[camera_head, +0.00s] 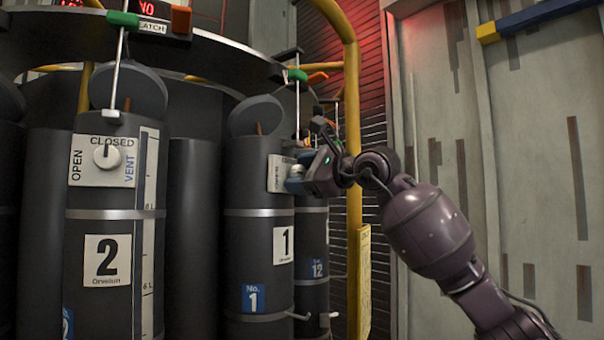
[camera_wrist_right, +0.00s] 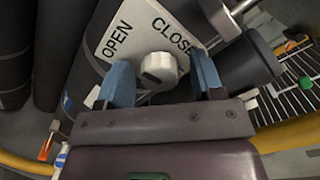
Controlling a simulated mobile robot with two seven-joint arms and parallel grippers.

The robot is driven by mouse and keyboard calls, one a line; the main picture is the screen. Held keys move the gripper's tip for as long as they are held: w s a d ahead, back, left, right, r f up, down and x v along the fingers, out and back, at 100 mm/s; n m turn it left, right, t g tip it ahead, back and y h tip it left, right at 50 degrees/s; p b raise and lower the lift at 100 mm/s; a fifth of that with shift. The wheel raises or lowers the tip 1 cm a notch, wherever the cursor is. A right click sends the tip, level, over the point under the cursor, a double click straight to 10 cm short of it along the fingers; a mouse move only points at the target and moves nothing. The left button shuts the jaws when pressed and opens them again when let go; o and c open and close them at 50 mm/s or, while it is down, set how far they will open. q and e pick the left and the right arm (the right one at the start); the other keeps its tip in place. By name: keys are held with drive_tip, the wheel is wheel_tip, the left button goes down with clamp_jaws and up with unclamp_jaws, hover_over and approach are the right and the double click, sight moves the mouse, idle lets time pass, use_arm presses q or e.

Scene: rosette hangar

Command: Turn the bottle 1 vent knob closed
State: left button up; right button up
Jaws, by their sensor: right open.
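Bottle 1 (camera_head: 254,225) is a dark grey cylinder with a white "1" label, at the middle of the head view. Its white vent plate (camera_head: 278,174) is partly hidden by my right gripper (camera_head: 300,176) in that view. In the right wrist view the plate (camera_wrist_right: 118,40) reads OPEN and CLOSE, the rest cut off or covered. The white vent knob (camera_wrist_right: 160,68) sits between the two blue fingertips of my right gripper (camera_wrist_right: 164,82), which are spread apart on either side of it. Whether either finger touches the knob cannot be told. My left gripper is not in view.
Bottle 2 (camera_head: 100,255) stands at the left with its own vent knob (camera_head: 106,156). A yellow rail post (camera_head: 353,130) rises just behind my right gripper. A pale panelled wall (camera_head: 520,170) fills the right side.

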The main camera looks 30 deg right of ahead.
drive_tip(key=shift+c, duration=0.4)
drive_tip(key=c, duration=0.8)
drive_tip(key=shift+c, duration=0.2)
drive_tip(key=m, duration=0.4)
drive_tip(key=shift+m+b, duration=0.3)
drive_tip(key=m, duration=0.4)
drive_tip(key=shift+m, duration=0.3)
drive_tip(key=m, duration=0.4)
drive_tip(key=shift+m, duration=2.4)
